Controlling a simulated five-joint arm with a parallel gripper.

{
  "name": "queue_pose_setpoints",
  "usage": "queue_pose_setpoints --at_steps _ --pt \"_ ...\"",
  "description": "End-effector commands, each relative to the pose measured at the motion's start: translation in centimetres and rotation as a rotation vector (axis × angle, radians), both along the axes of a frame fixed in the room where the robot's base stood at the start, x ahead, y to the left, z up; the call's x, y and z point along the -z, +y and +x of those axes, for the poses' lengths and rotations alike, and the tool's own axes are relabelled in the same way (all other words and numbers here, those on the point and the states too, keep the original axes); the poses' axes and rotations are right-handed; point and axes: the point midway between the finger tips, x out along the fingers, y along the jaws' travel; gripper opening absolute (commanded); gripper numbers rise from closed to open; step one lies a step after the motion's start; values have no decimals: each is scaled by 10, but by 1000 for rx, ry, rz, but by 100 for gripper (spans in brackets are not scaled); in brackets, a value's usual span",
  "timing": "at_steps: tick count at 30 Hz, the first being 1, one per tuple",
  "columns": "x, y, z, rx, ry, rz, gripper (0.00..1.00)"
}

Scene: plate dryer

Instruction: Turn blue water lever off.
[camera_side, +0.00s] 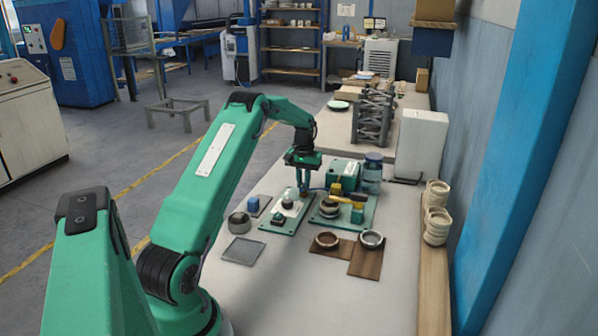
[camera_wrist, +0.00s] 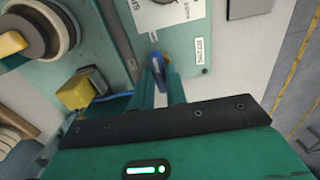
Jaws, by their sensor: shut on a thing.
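In the side view, my gripper (camera_side: 304,187) reaches down to the back of the teal panels on the table. The lever is too small and covered there to make out clearly.
A yellow block (camera_wrist: 75,92) and a round fitting with a yellow handle (camera_wrist: 14,43) lie left of the lever. In the side view, a glass jar (camera_side: 372,174) and a green box (camera_side: 343,173) stand close right.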

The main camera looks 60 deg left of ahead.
Motion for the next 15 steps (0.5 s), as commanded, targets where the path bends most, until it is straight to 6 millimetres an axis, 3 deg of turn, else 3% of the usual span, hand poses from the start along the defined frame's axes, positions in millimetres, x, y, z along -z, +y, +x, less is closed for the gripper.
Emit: queue_pose_setpoints --at_steps 2,3,6,15 --pt "-3 0 0 1 -1 1 0" --pt "-3 0 0 1 -2 2 16" --pt "-2 1 0 1 -2 2 35" --pt "-1 0 0 0 -1 1 35"
